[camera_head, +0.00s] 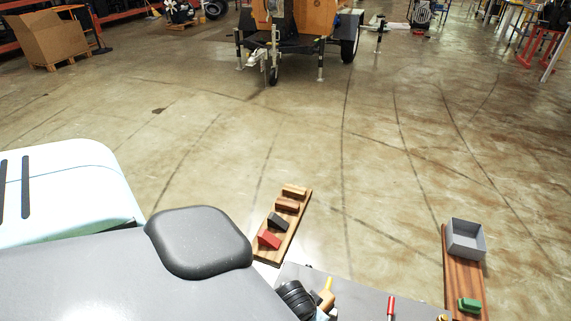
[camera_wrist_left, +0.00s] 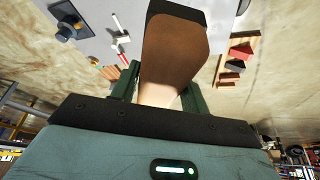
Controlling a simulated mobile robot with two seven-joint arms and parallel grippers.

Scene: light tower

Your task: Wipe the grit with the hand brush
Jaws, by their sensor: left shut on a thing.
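In the left wrist view, my left gripper (camera_wrist_left: 158,92) has its two dark green fingers shut on a brown block-shaped thing with a black edge, which I take to be the hand brush (camera_wrist_left: 174,55). The brush fills the middle of that view and hides much of the surface beyond it. I cannot make out any grit. My right gripper is not in view.
A wooden rack (camera_head: 296,222) with several blocks stands left; a wooden board (camera_head: 463,280) with a grey box (camera_head: 466,240) and green block (camera_head: 469,305) stands right.

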